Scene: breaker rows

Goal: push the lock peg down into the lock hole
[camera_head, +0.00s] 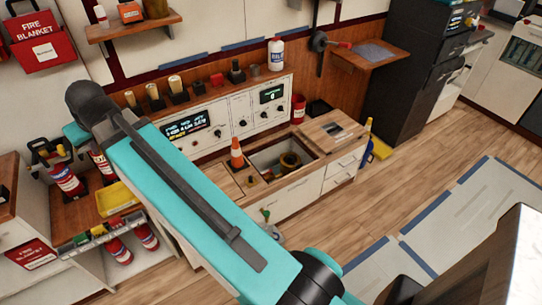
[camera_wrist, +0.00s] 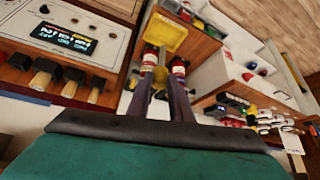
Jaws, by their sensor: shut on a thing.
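My gripper (camera_wrist: 164,72) shows in the wrist view as two dark fingers reaching out beyond the dark edge of my teal wrist. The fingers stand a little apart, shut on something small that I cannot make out. In the head view my own teal arm hides the gripper. I cannot pick out the lock peg or the lock hole for certain in either view. Several tan handles in black blocks stand in a row by the white control panel (camera_head: 222,122). One handle (camera_head: 175,84) shows in the head view, and one (camera_wrist: 72,88) at the left of the wrist view.
A yellow tray (camera_head: 116,199) and red extinguishers (camera_head: 65,180) stand on the left side shelf. An orange cone (camera_head: 237,152) stands beside the open counter bin (camera_head: 262,158). A white bottle (camera_head: 276,53) tops the panel. Floor at the right is mostly clear.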

